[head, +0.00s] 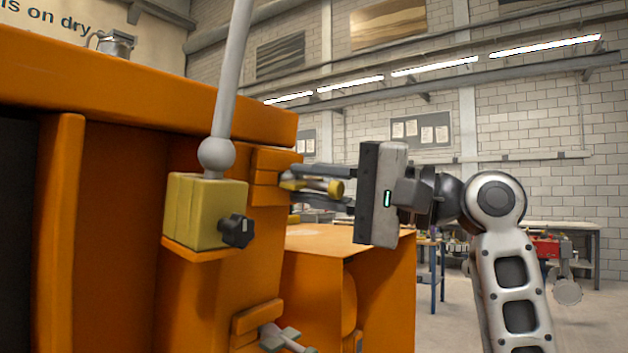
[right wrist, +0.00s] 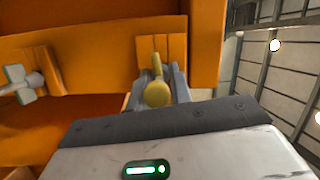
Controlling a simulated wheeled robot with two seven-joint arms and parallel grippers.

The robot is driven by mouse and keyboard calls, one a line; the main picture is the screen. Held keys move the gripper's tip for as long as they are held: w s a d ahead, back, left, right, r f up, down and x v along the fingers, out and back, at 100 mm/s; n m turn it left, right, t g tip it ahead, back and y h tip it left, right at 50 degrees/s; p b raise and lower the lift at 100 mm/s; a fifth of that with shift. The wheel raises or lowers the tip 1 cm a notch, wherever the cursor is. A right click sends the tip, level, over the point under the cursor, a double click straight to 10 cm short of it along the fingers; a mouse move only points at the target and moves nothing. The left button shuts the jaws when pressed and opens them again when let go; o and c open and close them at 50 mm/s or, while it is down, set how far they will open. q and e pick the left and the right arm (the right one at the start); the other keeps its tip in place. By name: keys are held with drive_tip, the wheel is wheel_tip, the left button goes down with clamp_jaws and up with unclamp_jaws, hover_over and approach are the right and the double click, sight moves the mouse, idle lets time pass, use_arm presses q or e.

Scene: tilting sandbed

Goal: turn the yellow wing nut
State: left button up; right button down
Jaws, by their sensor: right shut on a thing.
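The yellow wing nut (head: 335,188) sits on the right side of the orange sandbed frame, in front of an orange block. In the right wrist view the yellow wing nut (right wrist: 157,94) shows its rounded end towards me, with a thin wing pointing up. My right gripper (head: 308,188) reaches in from the right and is shut on the wing nut. In the right wrist view the fingers of my right gripper (right wrist: 158,80) lie on both sides of it. The fingers hide part of the nut in the head view. My left gripper is not in view.
A second, grey wing nut (head: 286,338) sits lower on the orange frame (head: 215,300). A yellow block (head: 190,212) with a black knob (head: 237,231) and a grey rod (head: 232,75) stands left of my gripper. A workbench (head: 560,228) is far behind.

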idle(0.4)
drive_tip(key=c, duration=1.3)
unclamp_jaws()
drive_tip(key=b+v, duration=0.3)
drive_tip(key=v, duration=1.3)
